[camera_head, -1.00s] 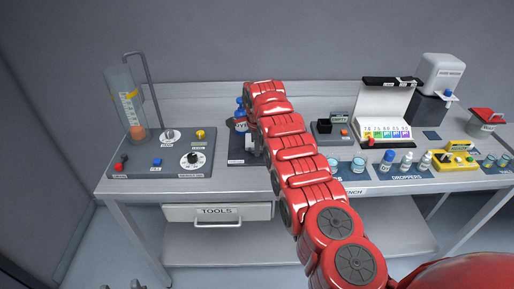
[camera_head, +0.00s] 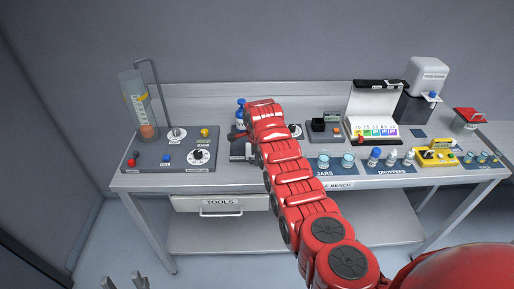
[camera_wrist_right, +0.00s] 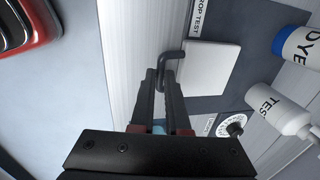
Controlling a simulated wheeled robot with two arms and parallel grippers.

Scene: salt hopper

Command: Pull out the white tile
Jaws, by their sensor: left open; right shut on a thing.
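The white tile (camera_wrist_right: 211,66) lies flat on a dark panel in the right wrist view, beside the "DROP TEST" label. A dark hook-shaped handle (camera_wrist_right: 172,57) stands at its left edge. My right gripper (camera_wrist_right: 165,75) is shut on this handle, with its fingertips just off the tile's edge. In the head view my red right arm hides most of this spot on the bench. My left gripper (camera_head: 125,282) is open and empty at the bottom left of the head view, low in front of the bench and far from the tile.
A DYE bottle (camera_wrist_right: 298,45), a TEST bottle (camera_wrist_right: 278,110) and a dial (camera_wrist_right: 232,124) stand close to the tile. A control panel with a clear column (camera_head: 137,105) is at the left of the bench. Jars (camera_head: 348,161) and droppers (camera_head: 374,157) stand to the right.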

